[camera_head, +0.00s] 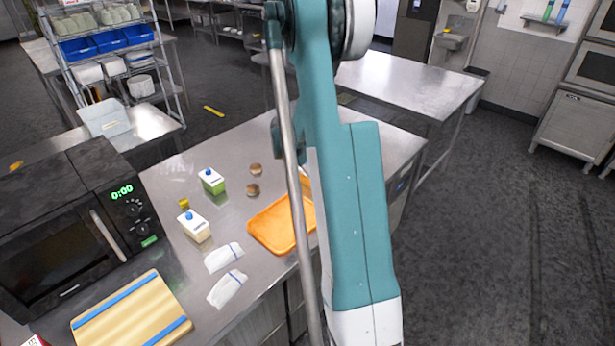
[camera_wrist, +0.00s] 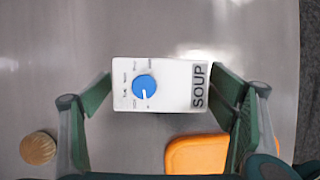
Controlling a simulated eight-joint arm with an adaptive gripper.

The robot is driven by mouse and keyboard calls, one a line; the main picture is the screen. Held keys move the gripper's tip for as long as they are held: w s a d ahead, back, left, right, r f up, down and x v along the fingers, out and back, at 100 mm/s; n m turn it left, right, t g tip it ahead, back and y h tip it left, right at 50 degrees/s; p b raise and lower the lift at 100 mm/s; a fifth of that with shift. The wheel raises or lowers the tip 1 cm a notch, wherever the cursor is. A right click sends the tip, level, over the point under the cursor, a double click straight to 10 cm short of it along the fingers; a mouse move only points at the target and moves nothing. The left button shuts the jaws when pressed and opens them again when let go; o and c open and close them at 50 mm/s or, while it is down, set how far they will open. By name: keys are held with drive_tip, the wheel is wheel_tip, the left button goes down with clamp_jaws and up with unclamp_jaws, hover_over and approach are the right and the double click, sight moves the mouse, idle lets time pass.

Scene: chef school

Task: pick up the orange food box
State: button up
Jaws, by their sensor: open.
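In the wrist view a box seen from above, with a white top, a blue round cap and the word SOUP (camera_wrist: 172,84), lies between the fingers of my gripper (camera_wrist: 163,90). The gripper is open, one finger at each end of the box, with a small gap on the left; the right finger is very close to it. The box's sides are hidden, so I cannot tell their colour. In the head view my arm hides the gripper and most or all of this box.
An orange tray (camera_head: 270,228) lies near the box; its corner shows in the wrist view (camera_wrist: 195,155). A bun (camera_wrist: 38,148) lies at lower left there. A green carton (camera_head: 212,182), a cream carton (camera_head: 195,228), white packets (camera_head: 224,257) and a microwave (camera_head: 60,240) stand left on the counter.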

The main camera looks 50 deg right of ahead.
drive_tip(key=shift+d+f, duration=0.1)
drive_tip(key=shift+f, duration=0.25)
idle(0.3)
drive_tip(key=c, duration=1.3)
drive_tip(key=shift+r, duration=0.15)
drive_tip(key=shift+r+p, duration=0.35)
drive_tip(key=shift+r, duration=4.55)
